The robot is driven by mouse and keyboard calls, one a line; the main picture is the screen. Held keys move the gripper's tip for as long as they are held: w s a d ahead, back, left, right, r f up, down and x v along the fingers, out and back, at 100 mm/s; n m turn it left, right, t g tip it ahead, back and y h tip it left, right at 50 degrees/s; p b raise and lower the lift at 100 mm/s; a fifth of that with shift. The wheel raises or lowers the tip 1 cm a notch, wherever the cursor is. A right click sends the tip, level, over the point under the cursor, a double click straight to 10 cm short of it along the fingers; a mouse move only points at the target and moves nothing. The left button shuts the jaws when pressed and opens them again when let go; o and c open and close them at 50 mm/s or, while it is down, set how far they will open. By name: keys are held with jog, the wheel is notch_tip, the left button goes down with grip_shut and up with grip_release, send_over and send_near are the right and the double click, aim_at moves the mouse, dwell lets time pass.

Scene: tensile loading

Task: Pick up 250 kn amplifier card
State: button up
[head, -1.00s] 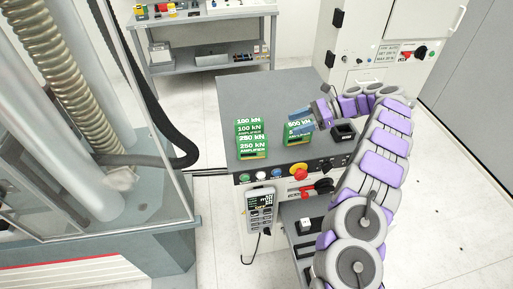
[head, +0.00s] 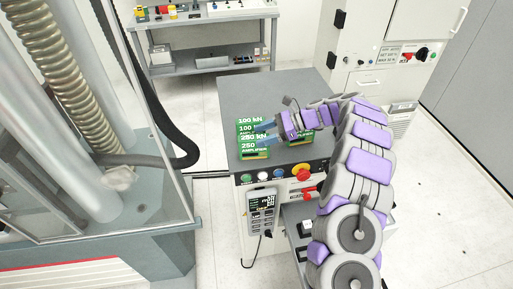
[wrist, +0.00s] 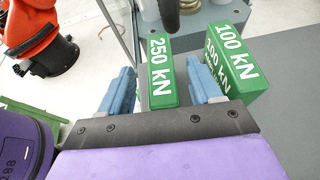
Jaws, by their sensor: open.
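The green 250 kN amplifier card (head: 252,148) stands near the front left of the grey cabinet top, its white label facing up. In the wrist view the 250 kN card (wrist: 162,78) lies between the two blue fingers of my gripper (wrist: 168,88). My gripper (head: 265,134) is open, with a gap between the left finger and the card; the right finger is close to the card, and I cannot tell if it touches. The green 100 kN card (head: 249,121) stands just behind; in the wrist view the 100 kN card (wrist: 232,52) is right of the right finger.
The grey cabinet top (head: 240,92) is bare at the back. Its front panel carries a red emergency button (head: 301,173). A handheld meter (head: 262,213) hangs at the front. The glass-fronted test machine stands left, with a black hose (head: 183,150) beside the cabinet.

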aim_at(256, 136)
jog(key=x, duration=0.4)
jog(key=shift+w+a, duration=0.1)
jog(key=shift+a, duration=0.2)
jog(key=shift+d+r, duration=0.1)
jog(key=shift+d, duration=0.45)
jog(key=shift+c, duration=0.6)
jog(key=shift+d, duration=0.35)
jog(key=c, duration=0.3)
jog(key=shift+a, duration=0.7)
jog(key=c, duration=0.7)
jog(key=shift+d, duration=0.35)
grip_shut()
